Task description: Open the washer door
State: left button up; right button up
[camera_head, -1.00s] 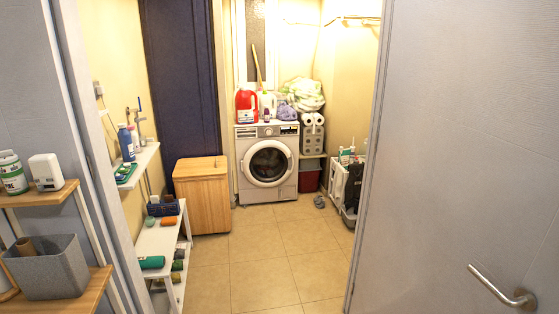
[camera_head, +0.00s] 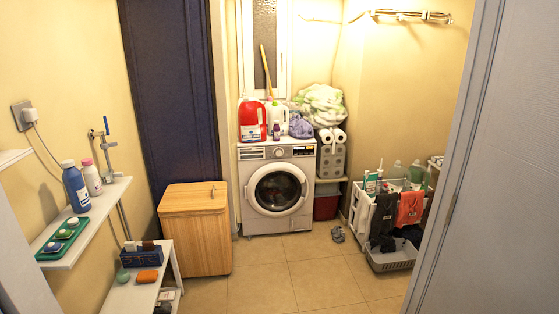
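The white front-loading washer (camera_head: 246,213) stands against the far wall, in the middle of the head view. Its round door (camera_head: 278,189) has a pale ring and a dark glass window, and it looks closed. The control panel runs along the top front of the washer. Neither of my grippers shows in the head view. The washer is well ahead of me, across the tiled floor.
A wooden hamper (camera_head: 195,235) stands left of the washer. White shelves (camera_head: 98,215) with bottles line the left wall. A grey basket (camera_head: 391,257) and cloths sit at right. A door panel (camera_head: 497,180) edges the right. The floor (camera_head: 300,275) between is clear.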

aim_at(252, 193)
jog(key=i+u, duration=0.1)
jog(key=i, duration=1.55)
jog(key=i+l+z, duration=0.1)
jog(key=i+z, duration=0.35)
jog(key=i, duration=0.35)
jog(key=i+j+z, duration=0.2)
jog(key=i+z, duration=0.25)
jog(key=i, duration=0.4)
